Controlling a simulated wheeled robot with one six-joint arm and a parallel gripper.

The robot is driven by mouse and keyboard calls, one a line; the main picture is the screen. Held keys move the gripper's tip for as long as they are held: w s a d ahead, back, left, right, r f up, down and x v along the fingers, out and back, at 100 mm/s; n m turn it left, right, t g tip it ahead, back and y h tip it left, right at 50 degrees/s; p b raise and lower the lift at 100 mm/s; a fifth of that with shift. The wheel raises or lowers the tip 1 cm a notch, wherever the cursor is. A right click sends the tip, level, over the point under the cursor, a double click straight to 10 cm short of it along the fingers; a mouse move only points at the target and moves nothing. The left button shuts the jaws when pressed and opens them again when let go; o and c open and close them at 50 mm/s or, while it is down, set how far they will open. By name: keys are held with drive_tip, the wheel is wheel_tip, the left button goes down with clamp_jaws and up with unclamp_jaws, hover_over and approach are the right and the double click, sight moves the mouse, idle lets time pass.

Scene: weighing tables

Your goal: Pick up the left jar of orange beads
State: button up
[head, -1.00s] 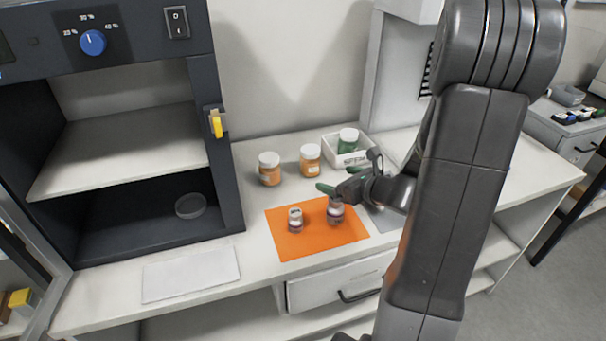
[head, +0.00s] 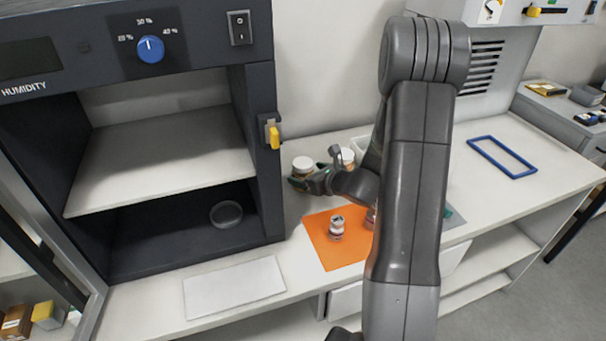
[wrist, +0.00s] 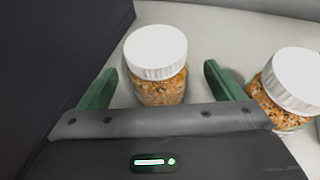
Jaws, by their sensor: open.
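The left jar of orange beads (wrist: 158,85) has a white lid and stands upright between the two green fingers of my gripper (wrist: 160,88) in the wrist view. The fingers are apart, with a gap on each side of the jar. In the head view my gripper (head: 316,178) is low at the left jar (head: 303,164), hiding its lower part. The right jar of orange beads (wrist: 285,90) stands to the right, outside the right finger. It also shows in the head view (head: 347,157), partly hidden by my gripper.
A dark cabinet (head: 262,190) stands open close to the left of the jars. An orange mat (head: 330,255) in front bears small jars (head: 337,228), one partly behind my arm. A white sheet (head: 232,288) lies at front left. A blue frame (head: 501,157) lies at right.

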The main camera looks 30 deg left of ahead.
drive_tip(key=shift+p+x, duration=0.3)
drive_tip(key=shift+x, duration=1.3)
drive_tip(key=shift+s+f, duration=0.1)
drive_tip(key=shift+f, duration=0.05)
drive_tip(key=shift+d, duration=0.1)
drive_tip(key=c, duration=1.3)
